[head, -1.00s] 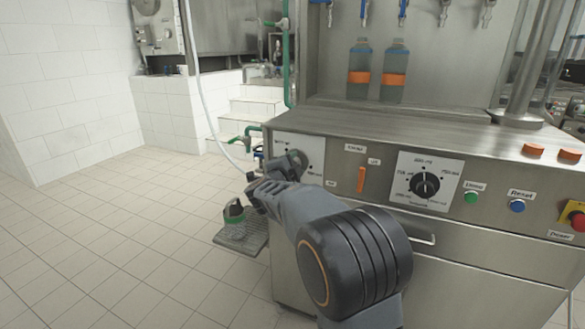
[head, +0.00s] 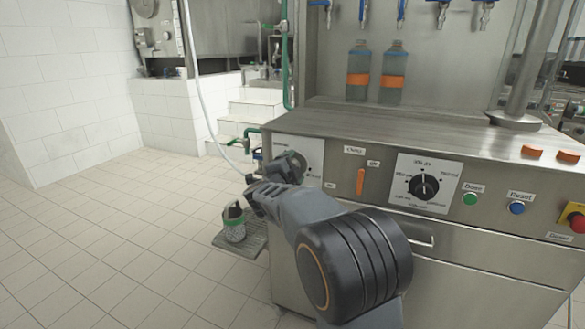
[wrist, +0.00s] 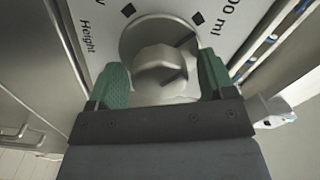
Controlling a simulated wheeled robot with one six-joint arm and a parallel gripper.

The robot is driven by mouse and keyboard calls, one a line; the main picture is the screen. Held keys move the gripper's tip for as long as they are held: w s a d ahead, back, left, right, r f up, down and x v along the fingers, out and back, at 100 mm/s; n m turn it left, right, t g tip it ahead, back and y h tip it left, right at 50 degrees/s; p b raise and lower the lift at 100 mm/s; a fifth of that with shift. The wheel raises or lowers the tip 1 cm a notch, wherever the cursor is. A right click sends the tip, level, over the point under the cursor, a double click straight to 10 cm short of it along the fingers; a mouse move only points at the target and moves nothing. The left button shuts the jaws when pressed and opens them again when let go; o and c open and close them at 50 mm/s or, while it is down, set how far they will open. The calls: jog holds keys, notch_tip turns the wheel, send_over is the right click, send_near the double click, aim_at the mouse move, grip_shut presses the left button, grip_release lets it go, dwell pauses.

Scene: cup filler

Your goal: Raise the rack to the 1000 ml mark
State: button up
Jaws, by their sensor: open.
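In the wrist view a round grey knob (wrist: 160,62) sits on a white plate (wrist: 95,25) lettered "Height", with dark diamond marks. A dark line on its rim points up right, toward the diamond beside partly cut-off lettering ending "00 ml". My gripper (wrist: 163,72) is open, with one green finger pad on either side of the knob's grip. I cannot tell whether the pads touch it. In the head view my gripper (head: 289,166) is at the left plate (head: 310,152), and my arm hides the knob. I cannot make out the rack for certain.
Two bottles (head: 357,72) with orange bands stand under the taps. Right of the plate are an orange lever (head: 360,181), a black dial (head: 423,187), and green and blue buttons. A small object (head: 234,224) is on a grey grate at left. Open tiled floor lies left.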

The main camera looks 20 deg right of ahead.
jog(key=p+v, duration=0.2)
jog(key=v, duration=1.1)
jog(key=shift+s+a+p, duration=0.25)
jog(key=shift+a+p, duration=0.05)
